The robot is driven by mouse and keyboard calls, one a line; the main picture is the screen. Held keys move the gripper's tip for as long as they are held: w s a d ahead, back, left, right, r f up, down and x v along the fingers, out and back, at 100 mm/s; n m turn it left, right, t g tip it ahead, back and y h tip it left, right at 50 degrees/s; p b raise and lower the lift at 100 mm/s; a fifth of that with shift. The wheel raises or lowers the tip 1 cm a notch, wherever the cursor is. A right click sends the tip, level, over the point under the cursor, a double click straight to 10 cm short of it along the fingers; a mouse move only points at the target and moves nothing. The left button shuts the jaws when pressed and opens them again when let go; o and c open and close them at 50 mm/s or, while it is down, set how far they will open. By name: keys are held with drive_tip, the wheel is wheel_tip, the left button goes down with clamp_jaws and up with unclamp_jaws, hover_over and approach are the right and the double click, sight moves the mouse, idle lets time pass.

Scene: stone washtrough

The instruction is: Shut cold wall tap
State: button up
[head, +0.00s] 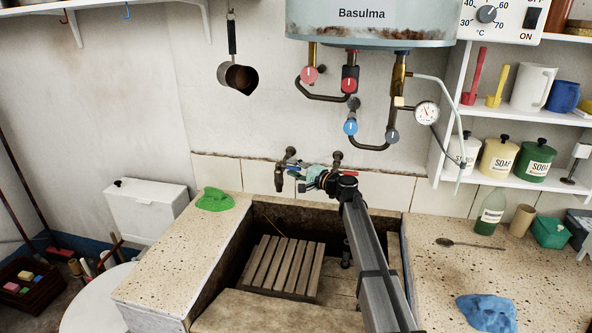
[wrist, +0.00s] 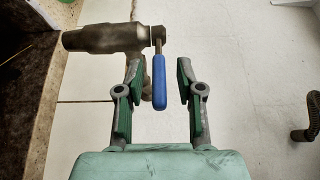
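The cold wall tap (wrist: 105,39) shows in the wrist view as a dark metal body with a blue lever (wrist: 159,82) on a short stem. The lever's end lies between the fingertips of my gripper (wrist: 158,75). Gaps show on both sides of the lever, so neither finger seems to touch it. My gripper is open. In the head view my gripper (head: 305,179) is at the wall above the trough, just right of the left tap's dark spout (head: 279,180). My gripper and wrist partly hide the levers there.
The stone trough (head: 228,243) below holds a wooden slatted rack (head: 283,265). Pipes with red and blue valves (head: 351,127) and a gauge (head: 427,113) hang above. A green cloth (head: 215,199) lies on the left ledge, a blue cloth (head: 487,312) on the right.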

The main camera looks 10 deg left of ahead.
drive_tip(key=v, duration=1.2)
drive_tip(key=shift+s, duration=0.1)
